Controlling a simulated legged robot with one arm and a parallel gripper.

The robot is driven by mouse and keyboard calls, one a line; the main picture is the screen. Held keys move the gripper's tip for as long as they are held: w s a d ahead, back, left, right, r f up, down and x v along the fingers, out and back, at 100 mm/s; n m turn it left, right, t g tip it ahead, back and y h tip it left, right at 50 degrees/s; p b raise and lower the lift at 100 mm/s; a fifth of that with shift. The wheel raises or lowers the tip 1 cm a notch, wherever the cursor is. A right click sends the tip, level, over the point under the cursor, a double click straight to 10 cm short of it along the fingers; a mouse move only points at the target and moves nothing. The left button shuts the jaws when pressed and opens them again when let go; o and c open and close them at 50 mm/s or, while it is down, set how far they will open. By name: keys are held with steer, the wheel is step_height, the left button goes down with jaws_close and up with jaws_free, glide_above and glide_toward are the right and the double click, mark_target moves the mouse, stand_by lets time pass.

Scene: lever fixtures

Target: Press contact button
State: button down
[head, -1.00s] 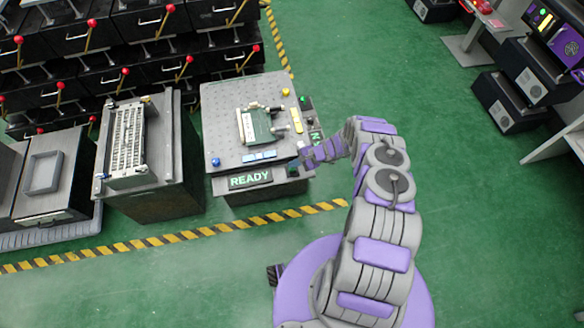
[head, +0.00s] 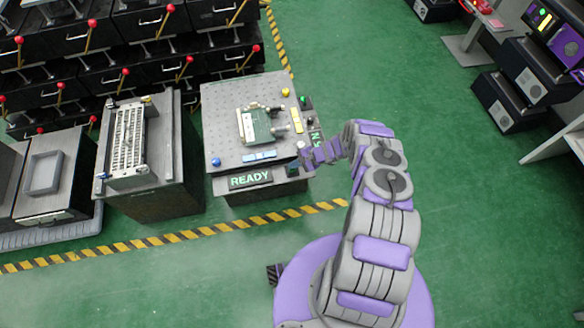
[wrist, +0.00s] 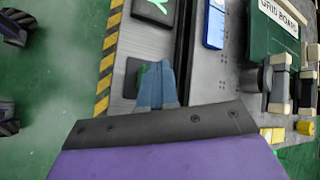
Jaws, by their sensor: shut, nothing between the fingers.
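The fixture table (head: 225,120) is a grey perforated plate with a green board (head: 258,124) on it. A black sign reading READY (head: 250,180) is on its front edge. Small coloured knobs or buttons sit around the plate, including a yellow one (head: 285,92), a green one (head: 305,99) and a blue one (head: 216,161). I cannot tell which is the contact button. My gripper (head: 292,168) is at the table's front right corner. In the wrist view my gripper (wrist: 154,66) is shut and empty, over or against a black square pad (wrist: 132,78) with a green patch. Its fingertips hide part of the pad; contact is unclear.
A cabinet with a white grid fixture (head: 128,140) stands to the left. Black boxes with red-knobbed levers (head: 186,62) fill the back. Green floor (head: 480,220) is open on the right.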

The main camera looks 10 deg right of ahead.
steer(key=shift+f, duration=0.4)
steer(key=shift+r, duration=0.1)
stand_by(0.5)
steer(key=shift+r+p, duration=0.85)
steer(key=shift+p, duration=0.1)
steer(key=shift+r, duration=0.1)
step_height(320, 180, up, 5)
steer(key=p, duration=0.5)
stand_by(0.5)
